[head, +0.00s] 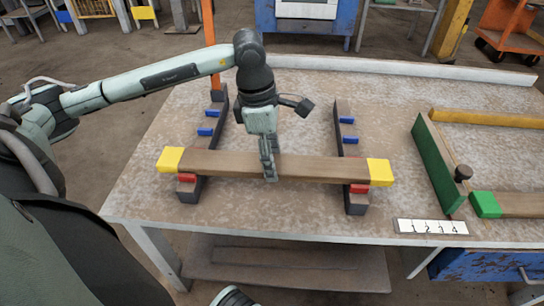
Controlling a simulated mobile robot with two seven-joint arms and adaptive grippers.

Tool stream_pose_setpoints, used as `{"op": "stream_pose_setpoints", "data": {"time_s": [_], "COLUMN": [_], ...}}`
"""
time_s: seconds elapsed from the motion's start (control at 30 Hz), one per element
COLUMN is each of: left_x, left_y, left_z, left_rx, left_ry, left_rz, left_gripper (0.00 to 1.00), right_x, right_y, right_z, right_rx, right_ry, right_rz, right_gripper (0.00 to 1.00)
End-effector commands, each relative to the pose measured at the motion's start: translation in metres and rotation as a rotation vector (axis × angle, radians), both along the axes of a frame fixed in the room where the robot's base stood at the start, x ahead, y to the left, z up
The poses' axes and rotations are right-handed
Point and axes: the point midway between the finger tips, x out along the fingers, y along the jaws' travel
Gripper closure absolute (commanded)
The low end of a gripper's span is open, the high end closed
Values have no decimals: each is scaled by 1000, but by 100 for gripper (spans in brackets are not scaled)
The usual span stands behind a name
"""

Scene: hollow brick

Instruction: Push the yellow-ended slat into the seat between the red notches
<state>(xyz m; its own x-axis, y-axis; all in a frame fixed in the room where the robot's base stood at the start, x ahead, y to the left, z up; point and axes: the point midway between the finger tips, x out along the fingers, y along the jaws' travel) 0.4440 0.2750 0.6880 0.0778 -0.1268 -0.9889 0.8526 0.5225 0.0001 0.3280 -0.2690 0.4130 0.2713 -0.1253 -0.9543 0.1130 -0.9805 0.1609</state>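The brown slat with yellow ends (225,163) lies left to right across two dark rails, the left rail (221,130) and the right rail (343,130). Its ends overhang both rails. Red notch blocks show at its front edge, one on the left (187,178) and one on the right (359,188). The slat partly covers them, and I cannot tell how deep it sits. My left gripper (269,172) points down at the slat's middle, its fingers overlapping it in the picture. Whether they hold it or only touch it is unclear. My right gripper is not in view.
Blue blocks sit farther back on the left rail (206,132) and right rail (347,120). An orange post (209,45) rises at the left rail's far end. On the right are a green board (437,165), a green-ended slat (487,205) and a numbered strip (431,226). A low ledge lines the table's back.

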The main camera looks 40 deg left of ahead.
Motion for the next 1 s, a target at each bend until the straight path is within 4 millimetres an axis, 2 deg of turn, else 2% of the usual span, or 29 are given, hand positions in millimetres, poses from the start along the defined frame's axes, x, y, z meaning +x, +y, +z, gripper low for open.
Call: {"op": "stream_pose_setpoints", "data": {"time_s": [0.33, 0.37, 0.53, 0.87, 1.0], "left_x": [0, 0, 0, 0, 0], "left_y": [0, 0, 0, 0, 2], "left_z": [-1, -1, -1, 0, 13], "left_rx": [0, 0, 0, 0, 1], "left_ry": [-2, -2, -1, 0, -3], "left_rz": [0, 0, 0, 0, 0], "left_gripper": [91, 47, 26, 25, 25], "right_x": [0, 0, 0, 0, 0], "right_y": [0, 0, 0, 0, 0], "right_z": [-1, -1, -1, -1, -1], "right_rx": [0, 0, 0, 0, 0], "right_ry": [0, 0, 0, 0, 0], "right_rz": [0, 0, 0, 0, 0], "right_gripper": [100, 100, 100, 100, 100]}}
